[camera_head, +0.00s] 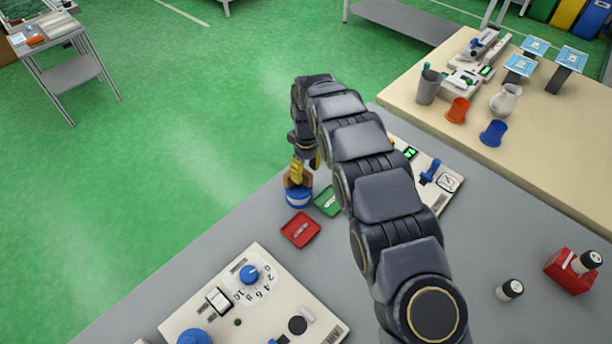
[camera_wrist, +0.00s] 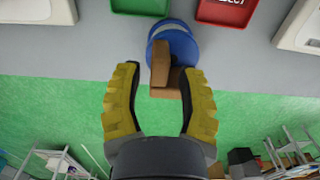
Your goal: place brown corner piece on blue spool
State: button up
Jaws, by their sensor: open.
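The brown corner piece (camera_wrist: 162,62) sits on the blue spool (camera_wrist: 181,42), with part of it reaching over the spool's edge in the wrist view. In the head view the spool (camera_head: 299,199) stands near the grey table's far left edge, with the brown piece (camera_head: 290,183) on top of it. My gripper (camera_wrist: 160,77) is open, its yellow fingers on either side of the brown piece with visible gaps. In the head view my gripper (camera_head: 299,172) is just above the spool, and it partly hides the brown piece.
A red tray (camera_head: 300,230) and a green tray (camera_head: 328,202) lie close to the spool. A control panel with a dial (camera_head: 250,274) is at the front; another panel (camera_head: 436,178) is partly behind my arm. The table edge (camera_head: 240,218) is close by.

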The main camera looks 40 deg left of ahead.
aim_at(306, 173)
notch_tip(306, 173, up, 9)
dwell(0.3)
